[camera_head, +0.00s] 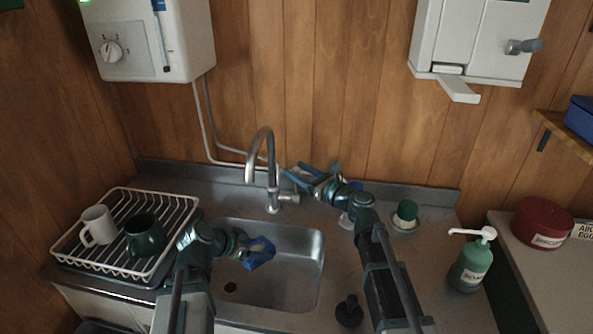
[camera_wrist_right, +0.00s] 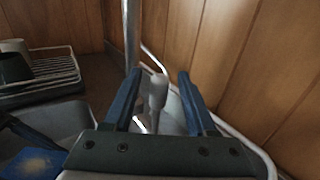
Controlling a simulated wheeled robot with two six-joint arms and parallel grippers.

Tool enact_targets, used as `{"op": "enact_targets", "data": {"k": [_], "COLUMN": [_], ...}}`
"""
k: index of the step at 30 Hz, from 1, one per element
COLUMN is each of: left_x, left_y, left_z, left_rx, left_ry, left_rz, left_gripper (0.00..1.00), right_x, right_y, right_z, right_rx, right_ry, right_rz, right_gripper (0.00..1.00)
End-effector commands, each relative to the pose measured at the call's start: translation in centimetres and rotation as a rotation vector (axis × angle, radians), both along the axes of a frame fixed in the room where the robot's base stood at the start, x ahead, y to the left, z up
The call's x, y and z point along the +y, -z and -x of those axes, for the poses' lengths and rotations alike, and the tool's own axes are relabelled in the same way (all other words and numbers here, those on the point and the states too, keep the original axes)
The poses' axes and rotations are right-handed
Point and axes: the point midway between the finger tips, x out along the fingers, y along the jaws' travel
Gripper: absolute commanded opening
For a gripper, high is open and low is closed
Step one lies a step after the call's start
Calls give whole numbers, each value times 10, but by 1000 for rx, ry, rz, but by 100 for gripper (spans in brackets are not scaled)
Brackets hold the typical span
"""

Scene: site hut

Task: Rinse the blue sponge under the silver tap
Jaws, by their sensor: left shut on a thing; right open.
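The silver tap (camera_head: 262,165) stands behind the sink (camera_head: 300,285), its spout curving over the basin's back left. Its lever (camera_head: 289,197) juts right from the base. My left gripper (camera_head: 250,248) is shut on the blue sponge (camera_head: 261,254), held over the basin in front of the spout. The sponge, with a tan patch, also shows at the lower left of the right wrist view (camera_wrist_right: 34,165). My right gripper (camera_head: 304,178) is open beside the lever. In the right wrist view the grey lever (camera_wrist_right: 157,92) appears between its open fingers (camera_wrist_right: 158,90); contact cannot be told.
A white dish rack (camera_head: 180,222) with a white mug (camera_head: 97,225) and dark green mug (camera_head: 145,236) stands left. A soap bottle (camera_head: 470,265), green-topped brush (camera_head: 405,215) and dark plug (camera_head: 349,311) are right of the basin. A white heater (camera_head: 150,50) hangs upper left.

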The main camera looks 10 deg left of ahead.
Motion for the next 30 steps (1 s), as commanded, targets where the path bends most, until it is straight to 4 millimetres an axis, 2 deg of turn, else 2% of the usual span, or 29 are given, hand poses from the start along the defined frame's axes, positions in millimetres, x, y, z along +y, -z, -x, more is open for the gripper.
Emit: {"op": "enact_targets", "data": {"k": [4,12,14,22,30], "left_x": [0,0,0,0,0], "left_y": [0,0,0,0,0], "left_z": [0,0,0,0,0], "left_rx": [0,0,0,0,0], "left_ry": [0,0,0,0,0], "left_rz": [0,0,0,0,0], "left_gripper": [24,24,24,24,24], "right_x": [6,7,7,6,6], "right_y": [0,0,0,0,0], "right_z": [-4,-4,-4,-4,-4], "right_rx": [0,0,0,0,0], "right_ry": [0,0,0,0,0], "right_rz": [0,0,0,0,0], "right_gripper": [57,57,48,0,0]}}
